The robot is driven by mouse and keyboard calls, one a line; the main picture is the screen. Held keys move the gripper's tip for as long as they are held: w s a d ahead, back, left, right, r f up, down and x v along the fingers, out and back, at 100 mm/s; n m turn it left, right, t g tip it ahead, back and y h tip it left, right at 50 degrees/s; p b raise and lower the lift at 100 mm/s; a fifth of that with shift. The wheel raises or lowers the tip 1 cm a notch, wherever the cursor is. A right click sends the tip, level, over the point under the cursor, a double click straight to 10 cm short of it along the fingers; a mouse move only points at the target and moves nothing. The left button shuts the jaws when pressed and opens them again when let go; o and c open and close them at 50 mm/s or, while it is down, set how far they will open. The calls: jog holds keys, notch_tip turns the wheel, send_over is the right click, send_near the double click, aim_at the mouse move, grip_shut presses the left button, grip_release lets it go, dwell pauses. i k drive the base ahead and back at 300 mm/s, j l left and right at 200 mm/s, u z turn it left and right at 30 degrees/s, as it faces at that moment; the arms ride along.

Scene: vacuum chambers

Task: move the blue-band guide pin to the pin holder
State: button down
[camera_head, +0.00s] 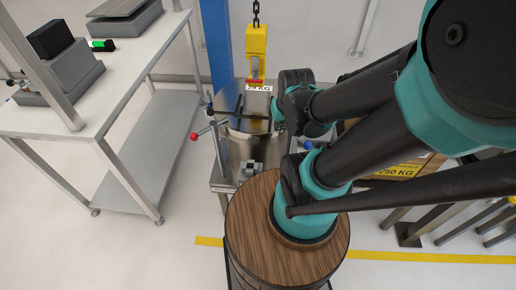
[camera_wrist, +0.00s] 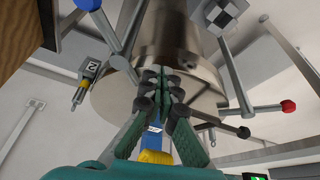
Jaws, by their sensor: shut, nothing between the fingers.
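My gripper (camera_wrist: 162,78) is shut and empty in the wrist view, its green fingers together with their black tips in front of a large metal cylinder (camera_wrist: 178,35). In the head view, the gripper end (camera_head: 278,112) is partly visible beside the chamber stand, behind my arm. I cannot make out the blue-band guide pin for sure in either view. The pin holder cannot be told for sure either; a small grey stepped block (camera_head: 250,170) sits at the stand's near edge.
A yellow hoist block (camera_head: 256,42) hangs on a chain over the chamber. Rods with red (camera_wrist: 288,106), black (camera_wrist: 243,132) and blue (camera_wrist: 88,4) ends stick out around the cylinder. A wooden-topped round thing (camera_head: 250,235) stands in front. A white table (camera_head: 110,85) is at left.

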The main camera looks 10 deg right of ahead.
aim_at(237, 160)
jog(key=i+j+z, duration=0.1)
jog(key=j, duration=1.2)
jog(key=i+l+z, duration=0.05)
